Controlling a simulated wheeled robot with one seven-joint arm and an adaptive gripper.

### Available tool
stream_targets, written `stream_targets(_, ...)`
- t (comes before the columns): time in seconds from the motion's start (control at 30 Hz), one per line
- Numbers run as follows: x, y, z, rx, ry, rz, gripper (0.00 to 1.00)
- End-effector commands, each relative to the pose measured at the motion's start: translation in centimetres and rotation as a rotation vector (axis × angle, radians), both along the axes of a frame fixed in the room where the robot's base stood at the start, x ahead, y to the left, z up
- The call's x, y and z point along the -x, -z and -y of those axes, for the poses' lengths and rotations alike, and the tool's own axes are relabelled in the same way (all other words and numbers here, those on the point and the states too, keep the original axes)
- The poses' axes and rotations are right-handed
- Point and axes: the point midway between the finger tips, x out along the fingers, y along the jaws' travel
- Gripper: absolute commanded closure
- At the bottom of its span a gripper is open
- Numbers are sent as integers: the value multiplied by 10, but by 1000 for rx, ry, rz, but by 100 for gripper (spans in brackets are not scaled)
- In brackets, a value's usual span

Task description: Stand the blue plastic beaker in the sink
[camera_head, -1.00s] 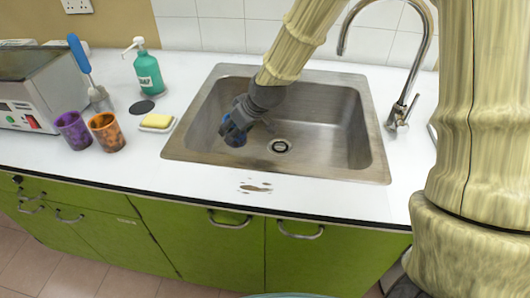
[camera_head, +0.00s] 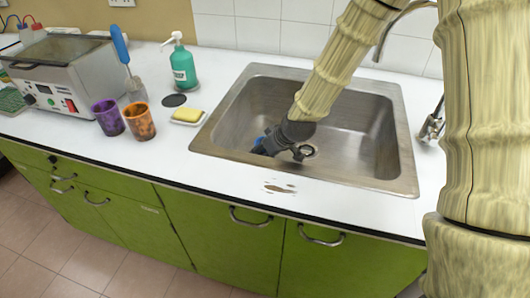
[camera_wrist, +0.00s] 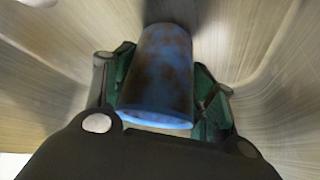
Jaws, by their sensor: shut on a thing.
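The blue plastic beaker (camera_wrist: 163,75), with dark stains, sits between the fingers of my gripper (camera_wrist: 160,92) in the wrist view. My gripper is shut on it. In the head view, my gripper (camera_head: 272,146) is low inside the steel sink (camera_head: 236,148), towards its front left. Only a small blue part of the beaker (camera_head: 260,144) shows there; my gripper hides the rest. I cannot tell whether the beaker touches the sink floor.
A purple cup (camera_head: 108,118) and an orange cup (camera_head: 139,122) stand on the counter left of the sink. A yellow sponge on a dish (camera_head: 187,116) and a green soap bottle (camera_head: 184,68) are nearer it. The tap (camera_head: 432,127) stands at the right.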

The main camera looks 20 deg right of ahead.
Motion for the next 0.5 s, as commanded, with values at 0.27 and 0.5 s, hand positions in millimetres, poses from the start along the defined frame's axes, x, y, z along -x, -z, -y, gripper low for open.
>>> stream_targets(0.27, 0, 1, 0, 0, 0, 0, 71)
stream_targets(0.5, 0, 3, 0, -1, -1, 0, 24)
